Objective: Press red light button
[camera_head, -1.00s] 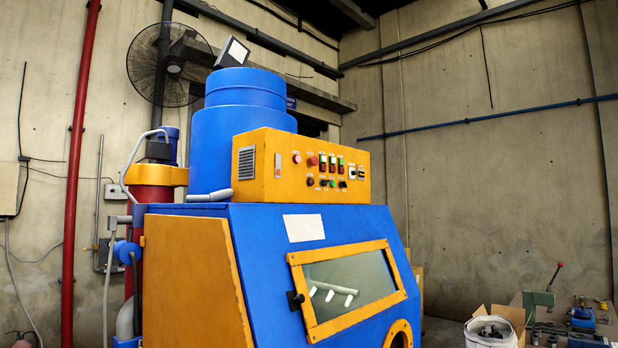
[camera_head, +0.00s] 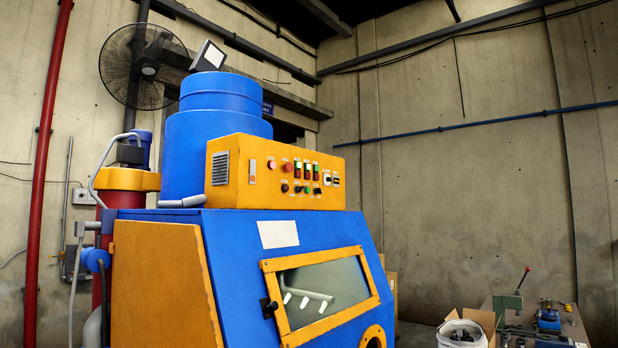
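The blue drum blaster machine (camera_head: 225,260) stands left of centre. Its orange control panel (camera_head: 232,174) sits on top and faces right and toward me. Several small buttons show on the panel face. A pale red round button (camera_head: 271,164) is at the upper left, and a darker red one (camera_head: 288,166) is just right of it. Green and red switches (camera_head: 307,170) are further right, with dark knobs in a lower row. The labels are too small to read, so I cannot tell which is the red light button. Neither gripper is in view.
A window (camera_head: 320,290) with an orange frame is in the machine's sloped front. A red pipe (camera_head: 47,170) and a wall fan (camera_head: 144,66) are at the left. A white bucket (camera_head: 461,333), a cardboard box (camera_head: 482,318) and a workbench (camera_head: 500,304) are at the lower right.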

